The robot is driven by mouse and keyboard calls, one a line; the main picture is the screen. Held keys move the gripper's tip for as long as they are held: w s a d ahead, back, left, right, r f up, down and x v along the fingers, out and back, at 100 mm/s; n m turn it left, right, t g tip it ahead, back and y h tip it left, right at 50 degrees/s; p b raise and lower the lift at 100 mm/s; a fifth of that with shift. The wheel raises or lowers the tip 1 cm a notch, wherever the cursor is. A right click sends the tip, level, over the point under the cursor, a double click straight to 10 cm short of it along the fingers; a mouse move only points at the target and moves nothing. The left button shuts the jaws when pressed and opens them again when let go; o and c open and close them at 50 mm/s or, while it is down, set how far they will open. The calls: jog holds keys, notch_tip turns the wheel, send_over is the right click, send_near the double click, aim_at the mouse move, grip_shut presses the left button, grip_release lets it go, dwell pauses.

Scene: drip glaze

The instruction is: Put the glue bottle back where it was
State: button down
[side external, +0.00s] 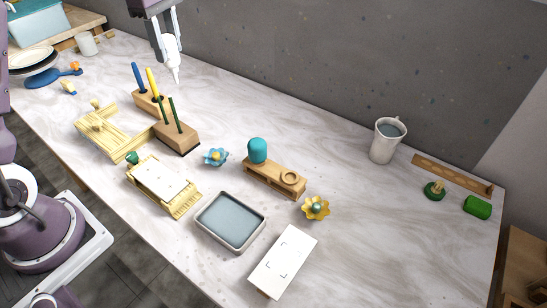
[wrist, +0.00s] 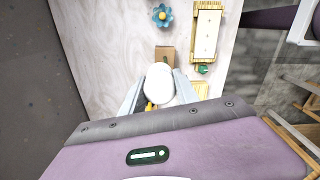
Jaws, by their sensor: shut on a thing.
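The white glue bottle (side external: 173,62) is held in the air by my gripper (side external: 169,38), with its narrow nozzle pointing down. It hangs above and behind the wooden holder (side external: 176,138), which carries blue, yellow and dark green sticks. My gripper is shut on the bottle. In the wrist view the bottle's rounded white end (wrist: 160,82) sits between the two fingers and hides part of the wooden holder (wrist: 165,55) below.
Near the holder are a wooden rack (side external: 100,130), a board with a white card (side external: 160,180) and a blue flower (side external: 215,157). A wooden stand with a teal cylinder (side external: 258,150), a grey tray (side external: 230,222) and a mug (side external: 387,139) stand rightward. The back-middle table is clear.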

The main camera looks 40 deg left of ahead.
jog(key=w+d+f+m, duration=0.15)
jog(key=d+f, duration=0.25)
jog(key=d, duration=0.6)
jog(key=w+d+f+m, duration=0.1)
jog(key=d+f+m, duration=0.15)
jog(key=d, duration=0.75)
jog(key=w+d+f+m, duration=0.1)
jog(key=d+f, duration=0.3)
jog(key=d, duration=0.7)
notch_tip(320, 180, down, 10)
jog(key=shift+d+f, duration=0.2)
jog(key=shift+f, duration=0.05)
jog(key=shift+f, duration=0.15)
jog(key=c, duration=0.9)
grip_release()
